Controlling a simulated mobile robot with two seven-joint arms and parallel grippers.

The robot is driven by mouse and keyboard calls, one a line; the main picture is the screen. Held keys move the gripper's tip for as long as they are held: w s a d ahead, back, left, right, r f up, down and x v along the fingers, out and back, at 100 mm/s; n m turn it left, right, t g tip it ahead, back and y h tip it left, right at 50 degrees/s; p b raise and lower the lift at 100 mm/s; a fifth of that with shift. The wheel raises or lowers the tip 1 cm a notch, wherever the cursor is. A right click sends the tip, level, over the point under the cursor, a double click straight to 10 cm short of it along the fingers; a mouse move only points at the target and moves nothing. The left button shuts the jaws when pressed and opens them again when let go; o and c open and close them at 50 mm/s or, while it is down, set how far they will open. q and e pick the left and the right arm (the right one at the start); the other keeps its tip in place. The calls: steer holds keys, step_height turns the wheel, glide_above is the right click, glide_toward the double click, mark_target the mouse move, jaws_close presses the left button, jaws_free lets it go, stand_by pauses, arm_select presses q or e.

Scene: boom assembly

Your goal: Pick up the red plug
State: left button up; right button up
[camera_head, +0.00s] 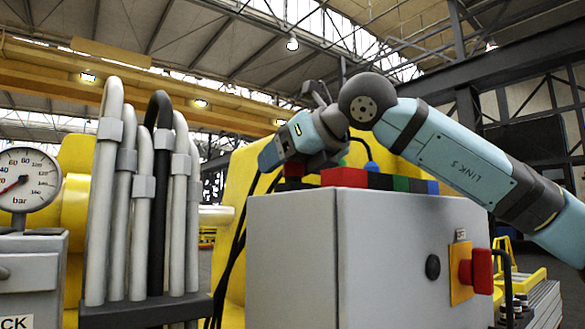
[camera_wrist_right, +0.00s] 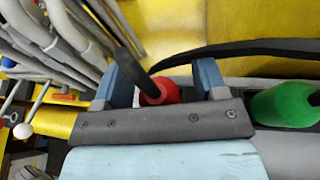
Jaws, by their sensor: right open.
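The red plug (camera_wrist_right: 160,92) shows in the right wrist view between the two blue fingers of my right gripper (camera_wrist_right: 164,80). A black cable runs from it toward the upper left. The fingers stand apart on either side of it, with gaps visible; part of the plug is hidden behind the gripper's dark front edge. In the head view my right gripper (camera_head: 268,157) is low over the left end of the grey box's top, and a small red piece (camera_head: 293,170) shows under it. My left gripper is not in view.
A green plug (camera_wrist_right: 285,105) lies right of the gripper in the wrist view. Grey pipes (camera_head: 105,190) and a gauge (camera_head: 25,180) stand further left.

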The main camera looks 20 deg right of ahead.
steer(key=shift+w+a, duration=0.1)
steer(key=c, duration=1)
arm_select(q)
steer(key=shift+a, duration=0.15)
arm_select(e)
steer(key=shift+r, duration=0.1)
arm_select(q)
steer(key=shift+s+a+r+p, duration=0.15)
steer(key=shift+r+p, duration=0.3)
steer(key=shift+p, duration=0.75)
arm_select(e)
step_height(320, 180, up, 20)
steer(key=shift+f, duration=0.1)
